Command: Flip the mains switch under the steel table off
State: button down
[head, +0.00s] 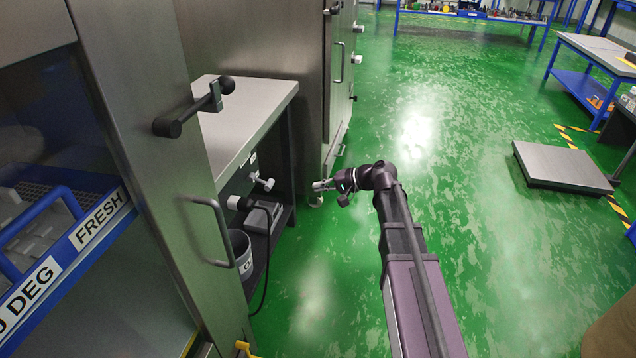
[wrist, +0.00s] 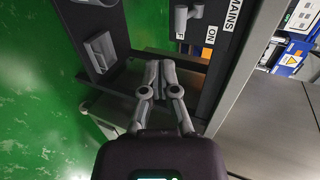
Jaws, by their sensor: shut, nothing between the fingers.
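The steel table (head: 245,115) stands left of centre in the head view. Under its top edge are pale handles, one of them a T-shaped handle (head: 263,182). In the wrist view a black panel carries a MAINS label (wrist: 234,14) and an ON label (wrist: 210,36), with a partly hidden label ending in F. A grey switch lever (wrist: 184,18) sticks out beside these labels; I cannot tell its position for sure. My gripper (head: 321,186) is shut and empty, to the right of the table front. In the wrist view its fingertips (wrist: 160,68) are below the lever, apart from it.
A grey box (head: 263,217) and a pale bucket (head: 240,250) are under the table. A steel door with a handle (head: 212,232) stands open at the near left. A steel cabinet (head: 290,45) is behind the table. The green floor to the right is clear up to a floor scale (head: 560,165).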

jog(key=s+d+f+n+g+h, duration=0.1)
jog(key=s+d+f+h, duration=0.2)
jog(key=s, duration=0.3)
jog(key=s+d+f+n+g+h, duration=0.1)
jog(key=s+d+f+h, duration=0.2)
jog(key=s+d+h, duration=0.2)
jog(key=s+d+f+n+g+h+p, duration=0.1)
jog(key=s+d+f+h, duration=0.3)
jog(key=s, duration=0.4)
jog(key=shift+s+d+g+h, duration=0.3)
jog(key=shift+s+d+h, duration=0.1)
jog(key=shift+d, duration=0.05)
